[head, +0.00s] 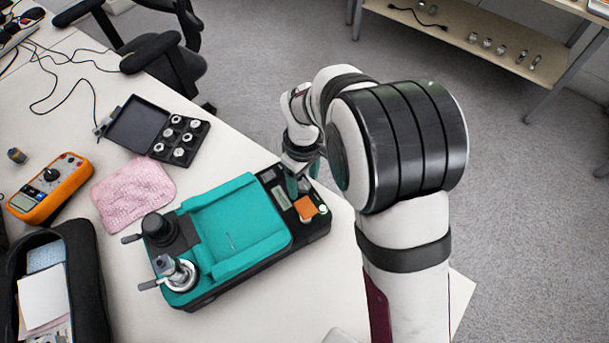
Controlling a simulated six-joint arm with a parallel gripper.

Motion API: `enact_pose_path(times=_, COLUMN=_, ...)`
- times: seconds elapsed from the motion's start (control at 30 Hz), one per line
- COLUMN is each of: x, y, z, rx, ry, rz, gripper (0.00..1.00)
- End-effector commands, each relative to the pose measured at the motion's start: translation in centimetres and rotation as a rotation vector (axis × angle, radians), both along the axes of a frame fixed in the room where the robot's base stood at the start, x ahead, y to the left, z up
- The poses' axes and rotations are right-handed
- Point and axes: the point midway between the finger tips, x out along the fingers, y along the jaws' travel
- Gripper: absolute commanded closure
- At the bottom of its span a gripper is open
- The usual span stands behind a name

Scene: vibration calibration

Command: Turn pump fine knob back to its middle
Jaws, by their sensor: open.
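The teal and black pump unit (238,222) lies on the white table. On its left end are a black round knob (159,226) and a silver fitting (178,270) with side levers. Its right end has a black panel with an orange square (306,208) and a small pale part (322,209). I cannot tell for sure which part is the fine knob. My gripper (299,187) is open, low over the black panel at the unit's far right end. Its fingertips are small and partly lost against the panel, so contact cannot be told.
A pink cloth (133,194), an orange multimeter (48,188), an open black case of fittings (177,137) and a black bag (85,285) lie left of the unit. A black chair (165,52) stands behind the table. The table's right edge is close to the unit.

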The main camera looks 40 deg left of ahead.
Motion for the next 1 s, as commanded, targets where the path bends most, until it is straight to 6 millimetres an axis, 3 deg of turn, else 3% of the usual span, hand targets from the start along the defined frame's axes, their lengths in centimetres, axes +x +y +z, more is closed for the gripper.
enact_pose_path(times=0.07, x=0.0, y=0.0, z=0.02, rx=0.0, ry=0.0, rz=0.0, gripper=0.33)
enact_pose_path(times=0.43, x=0.01, y=0.01, z=0.07, rx=0.0, ry=0.0, rz=0.0, gripper=1.0)
enact_pose_path(times=0.77, x=0.01, y=0.01, z=0.09, rx=0.0, ry=0.0, rz=-0.021, gripper=1.0)
enact_pose_path(times=1.0, x=0.03, y=0.01, z=0.1, rx=0.0, ry=0.0, rz=-0.139, gripper=1.0)
